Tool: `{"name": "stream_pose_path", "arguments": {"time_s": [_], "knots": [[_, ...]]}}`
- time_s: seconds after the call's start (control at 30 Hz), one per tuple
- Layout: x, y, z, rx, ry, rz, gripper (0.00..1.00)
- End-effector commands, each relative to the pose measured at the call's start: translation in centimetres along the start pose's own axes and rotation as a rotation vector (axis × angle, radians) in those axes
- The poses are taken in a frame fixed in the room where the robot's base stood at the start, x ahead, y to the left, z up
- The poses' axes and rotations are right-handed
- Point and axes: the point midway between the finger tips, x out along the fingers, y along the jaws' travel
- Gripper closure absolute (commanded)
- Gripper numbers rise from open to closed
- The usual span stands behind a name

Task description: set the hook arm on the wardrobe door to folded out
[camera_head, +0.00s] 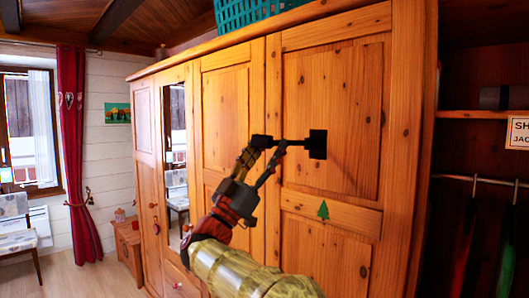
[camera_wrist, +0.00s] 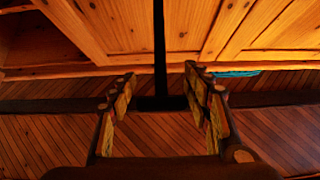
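The hook arm (camera_head: 295,143) is a thin black bar on the wooden wardrobe door (camera_head: 333,100). It runs left from a square black plate (camera_head: 318,144) to a dark block near my fingertips. How far it stands out from the door is hard to tell. My gripper (camera_head: 268,146) is in front of the door, at the left end of the bar. In the wrist view my gripper (camera_wrist: 158,85) has its fingers spread. The black bar (camera_wrist: 160,45) comes down between them to a wider dark end (camera_wrist: 160,103). I see no clear finger contact.
A mirror door (camera_head: 175,150) is further left. An open wardrobe section with a shelf (camera_head: 470,114) and hanging clothes is on the right. A teal basket (camera_head: 245,12) sits on top. Open floor lies at the left.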

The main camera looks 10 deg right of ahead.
Motion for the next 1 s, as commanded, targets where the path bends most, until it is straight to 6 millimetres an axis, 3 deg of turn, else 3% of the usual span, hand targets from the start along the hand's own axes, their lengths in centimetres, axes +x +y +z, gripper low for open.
{"name": "stream_pose_path", "arguments": {"time_s": [0.47, 0.8, 1.0], "knots": [[-0.1, -0.1, 0.0, -0.001, 0.001, -0.002, 0.33], [-0.5, -0.3, 0.1, -0.003, 0.000, -0.006, 0.33], [-3.3, -0.3, 0.1, -0.003, -0.001, -0.009, 0.33]]}}
